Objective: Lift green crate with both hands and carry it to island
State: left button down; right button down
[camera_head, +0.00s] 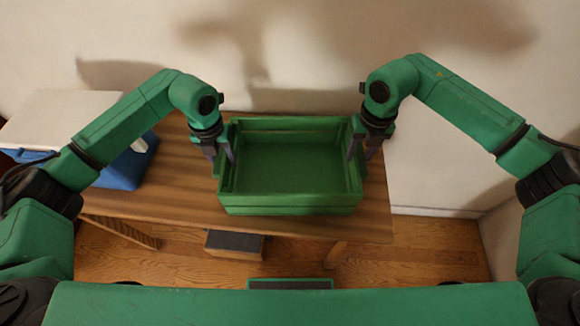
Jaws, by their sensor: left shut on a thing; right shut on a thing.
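The green crate (290,202) is an open, slatted box and looks empty. It is over the right part of a wooden table (190,190); from this angle I cannot tell whether it rests on the tabletop or hangs just above it. My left gripper (224,155) is shut on the crate's left wall, with a finger showing inside. My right gripper (362,150) is shut on the crate's right wall in the same way. The crate looks level. No island can be made out in this view.
A blue box with a white top (128,165) stands on the table's left part, apart from the crate. A pale wall (300,60) runs behind the table. Wooden floor (400,255) shows in front and to the right.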

pick_arm(q)
jog(key=shift+r, duration=0.1)
